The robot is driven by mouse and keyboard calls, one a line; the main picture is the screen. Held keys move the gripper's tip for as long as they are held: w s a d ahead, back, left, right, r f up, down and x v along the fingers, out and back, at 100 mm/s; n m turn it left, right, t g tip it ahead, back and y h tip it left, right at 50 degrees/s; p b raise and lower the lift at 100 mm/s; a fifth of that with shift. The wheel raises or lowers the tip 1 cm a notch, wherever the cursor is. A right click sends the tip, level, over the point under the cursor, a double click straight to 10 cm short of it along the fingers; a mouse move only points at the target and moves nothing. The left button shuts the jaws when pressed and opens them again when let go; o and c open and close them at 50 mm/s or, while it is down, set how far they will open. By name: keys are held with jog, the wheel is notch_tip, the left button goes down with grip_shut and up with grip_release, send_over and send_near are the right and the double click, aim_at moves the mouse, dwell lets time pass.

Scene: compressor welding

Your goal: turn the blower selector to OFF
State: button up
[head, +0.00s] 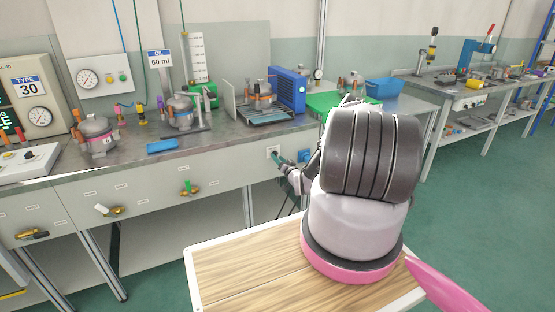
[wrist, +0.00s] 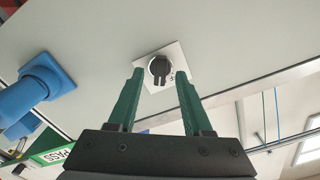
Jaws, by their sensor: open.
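The blower selector (wrist: 159,66) is a black round knob with a raised grip on a white square plate, set in the pale bench front panel. In the wrist view it sits between the tips of my two green fingers. My gripper (wrist: 159,75) is open, one finger on each side of the knob; I cannot tell whether they touch it. Part of the plate's marking is hidden. In the head view the selector's white plate (head: 271,150) shows at the panel, with my green fingers (head: 281,161) pointing at it; my arm hides part of the gripper.
A blue socket (head: 305,156) sticks out right of the selector; in the wrist view it is at the left (wrist: 40,82). The workbench (head: 225,136) above carries compressors and a blue-framed unit (head: 288,89). Valve handles (head: 189,187) project from the panel further left.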

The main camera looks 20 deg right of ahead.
jog(key=shift+w, duration=0.6)
grip_shut()
jog(key=shift+n, duration=0.3)
jog(key=n, duration=1.1)
jog(key=shift+n, duration=0.3)
